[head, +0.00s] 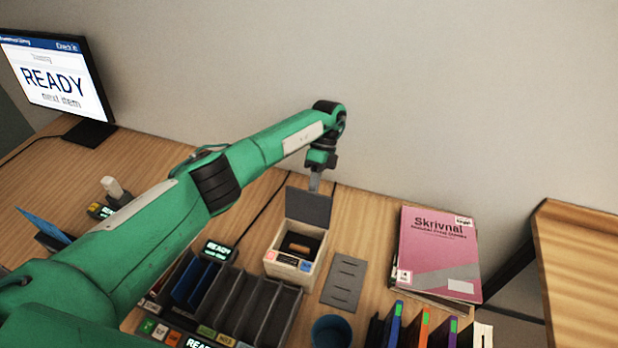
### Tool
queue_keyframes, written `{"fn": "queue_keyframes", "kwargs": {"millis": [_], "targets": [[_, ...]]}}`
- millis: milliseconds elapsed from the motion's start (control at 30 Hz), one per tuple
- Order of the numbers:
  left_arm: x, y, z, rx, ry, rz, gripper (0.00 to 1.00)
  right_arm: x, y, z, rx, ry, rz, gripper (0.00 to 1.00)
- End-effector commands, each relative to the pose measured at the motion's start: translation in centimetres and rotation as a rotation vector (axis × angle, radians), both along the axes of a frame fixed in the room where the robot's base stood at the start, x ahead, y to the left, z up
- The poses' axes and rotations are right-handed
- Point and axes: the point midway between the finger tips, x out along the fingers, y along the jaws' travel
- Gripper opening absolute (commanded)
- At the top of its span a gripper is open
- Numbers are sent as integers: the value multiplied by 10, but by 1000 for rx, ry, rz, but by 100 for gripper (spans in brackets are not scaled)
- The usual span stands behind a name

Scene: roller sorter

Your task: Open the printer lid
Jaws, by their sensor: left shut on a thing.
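The printer (291,262) is a small pale box on the desk, with coloured labels on its front. Its dark grey lid (308,208) stands raised at the back edge, and the inside shows a brown roll-like thing (302,244). My left gripper (316,184) points down at the top edge of the lid and is shut on it. The fingertips are small in the picture, and the exact contact is hard to see. My right gripper is out of view.
A sorter (239,301) with dark slots stands left of the printer. A grey slotted plate (345,281) and pink booklet (440,249) lie to the right. A blue cup (331,331) and several upright coloured folders are in front. A screen (57,78) reads READY.

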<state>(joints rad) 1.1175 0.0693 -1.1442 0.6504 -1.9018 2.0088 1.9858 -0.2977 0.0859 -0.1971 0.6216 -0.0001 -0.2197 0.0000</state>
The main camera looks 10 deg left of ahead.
Motion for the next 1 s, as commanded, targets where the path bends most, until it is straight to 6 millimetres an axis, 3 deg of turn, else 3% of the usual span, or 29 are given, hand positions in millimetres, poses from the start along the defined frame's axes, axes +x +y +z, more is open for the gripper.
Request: {"fn": "queue_keyframes", "kwargs": {"millis": [33,467,500,600,800,1000], "targets": [[-3,1,-11,6,2,7,0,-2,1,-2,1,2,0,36],[-4,1,-13,10,9,7,0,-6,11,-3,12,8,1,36],[-4,1,-13,10,9,7,15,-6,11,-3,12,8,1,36],[-3,1,-12,9,9,7,31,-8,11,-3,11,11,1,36],[-2,0,-8,5,5,6,31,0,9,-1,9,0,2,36],[-2,0,-6,3,6,5,31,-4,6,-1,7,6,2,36]]}}
